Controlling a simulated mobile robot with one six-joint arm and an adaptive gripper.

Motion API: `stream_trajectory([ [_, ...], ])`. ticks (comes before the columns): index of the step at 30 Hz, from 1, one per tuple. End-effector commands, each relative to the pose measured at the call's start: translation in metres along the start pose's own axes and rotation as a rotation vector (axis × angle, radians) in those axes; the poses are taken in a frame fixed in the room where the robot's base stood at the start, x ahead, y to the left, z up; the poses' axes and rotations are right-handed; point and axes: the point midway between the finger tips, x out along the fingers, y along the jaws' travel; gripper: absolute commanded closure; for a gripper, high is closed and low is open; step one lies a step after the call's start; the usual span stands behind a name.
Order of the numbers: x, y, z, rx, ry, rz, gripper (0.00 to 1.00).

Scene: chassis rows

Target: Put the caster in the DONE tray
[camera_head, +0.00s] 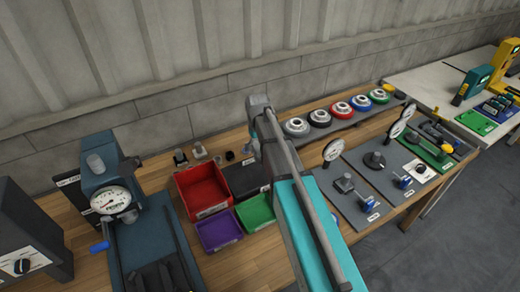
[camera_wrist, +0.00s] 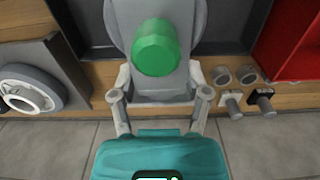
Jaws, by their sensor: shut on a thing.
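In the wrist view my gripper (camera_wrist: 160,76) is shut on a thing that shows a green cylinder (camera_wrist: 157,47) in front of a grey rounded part. I take it for the caster, but its form is partly hidden by the fingers. The gripper is above the back of the wooden bench, by a dark tray (camera_wrist: 232,28). That tray also shows behind my arm in the head view (camera_head: 249,184). I cannot read a DONE label on it. In the head view my arm hides the fingers and the held thing.
Red (camera_head: 203,186), purple (camera_head: 220,231) and green (camera_head: 257,212) bins stand around the dark tray. Small posts and rings (camera_wrist: 247,74) stand near the wall. A rack of coloured wheels (camera_head: 340,108) lies to the right, and a press with a gauge (camera_head: 112,200) stands left.

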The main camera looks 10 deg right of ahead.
Motion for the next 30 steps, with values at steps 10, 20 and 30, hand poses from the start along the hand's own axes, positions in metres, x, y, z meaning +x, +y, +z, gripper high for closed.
stream_trajectory([
  [10,0.001,0.000,-0.001,0.000,0.000,0.000,1.00],
  [20,0.009,0.000,-0.001,-0.001,0.000,0.000,1.00],
  [30,0.032,-0.001,-0.001,-0.001,0.000,0.000,1.00],
])
